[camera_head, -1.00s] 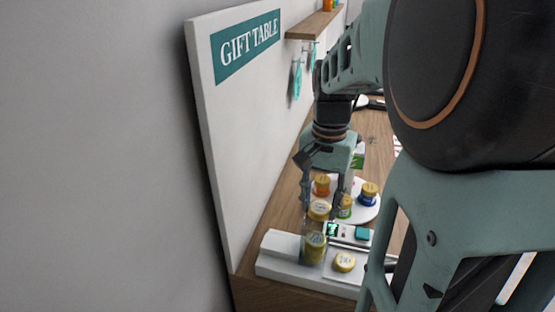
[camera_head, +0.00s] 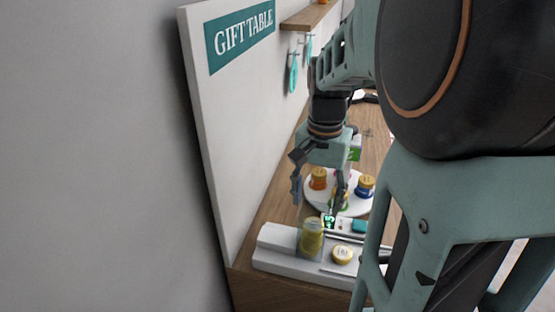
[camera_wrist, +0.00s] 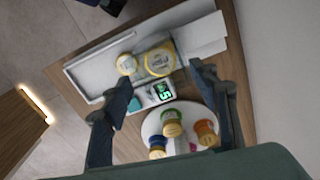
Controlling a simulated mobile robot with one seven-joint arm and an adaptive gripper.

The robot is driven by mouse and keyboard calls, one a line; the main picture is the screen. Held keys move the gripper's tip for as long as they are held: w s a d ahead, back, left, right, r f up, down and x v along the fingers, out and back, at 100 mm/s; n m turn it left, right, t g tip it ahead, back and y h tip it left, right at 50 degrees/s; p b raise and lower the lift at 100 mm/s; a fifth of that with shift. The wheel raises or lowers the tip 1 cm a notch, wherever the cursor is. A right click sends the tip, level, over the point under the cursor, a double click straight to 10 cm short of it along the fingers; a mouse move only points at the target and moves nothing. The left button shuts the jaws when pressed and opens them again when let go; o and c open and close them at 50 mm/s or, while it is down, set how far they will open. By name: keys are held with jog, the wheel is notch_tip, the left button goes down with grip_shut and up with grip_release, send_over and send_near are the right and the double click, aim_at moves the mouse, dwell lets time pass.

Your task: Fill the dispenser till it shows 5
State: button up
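The white dispenser (camera_head: 285,262) lies along the near end of the wooden counter. Its clear tube (camera_head: 312,238) holds yellow-lidded contents. The small display (camera_head: 329,222) shows green digits that look like a 5, perhaps with another mark beside it; it also shows in the wrist view (camera_wrist: 162,91). My gripper (camera_head: 319,203) is open and empty, with its fingers apart above and behind the tube. In the wrist view the tube's yellow top (camera_wrist: 159,61) lies beyond the fingertips. A separate yellow-lidded piece (camera_head: 342,254) sits on the dispenser right of the tube.
A round white tray (camera_head: 312,205) behind the dispenser holds several yellow-lidded jars, including an orange one (camera_head: 318,180) and a blue one (camera_head: 365,187). A white wall panel (camera_head: 225,150) stands close on the left. A shelf (camera_head: 310,17) and hooks are above.

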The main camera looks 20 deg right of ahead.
notch_tip(320, 180, up, 12)
dwell(0.7)
jog(key=shift+w, duration=0.1)
